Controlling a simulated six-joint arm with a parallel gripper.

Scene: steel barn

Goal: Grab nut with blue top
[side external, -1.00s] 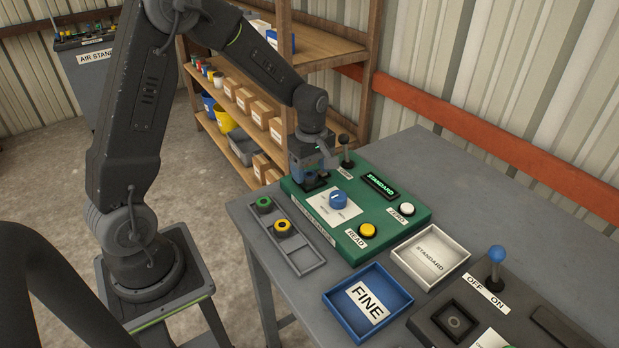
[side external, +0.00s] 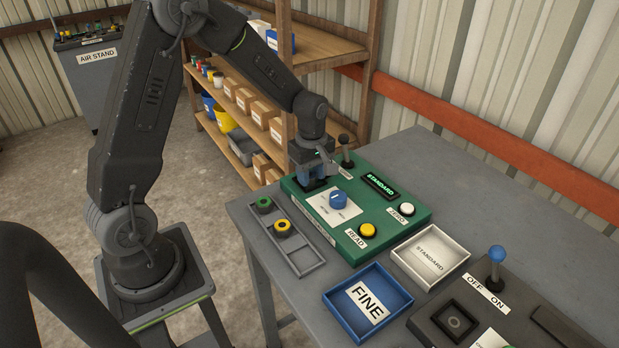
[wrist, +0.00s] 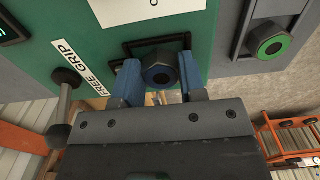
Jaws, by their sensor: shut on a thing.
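The nut with the blue top (wrist: 160,76) sits between the two blue fingers of my gripper (wrist: 160,80) in the wrist view. It is over a dark square fixture on the green panel (wrist: 205,38). My gripper is shut on it, a finger on either side. In the side external view my gripper (side external: 312,175) is low over the back left corner of the green panel (side external: 420,222), and the nut itself is hidden there. A green-topped nut (side external: 264,204) and a yellow-topped nut (side external: 282,226) stand in the grey tray (side external: 312,268).
A lever (side external: 346,150) stands close beside my gripper. The panel has a blue knob (side external: 337,200), a yellow READ button (side external: 368,230) and a white ZERO button (side external: 407,209). A blue FINE tray (side external: 340,318) and a white STANDARD tray (side external: 462,248) lie in front.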

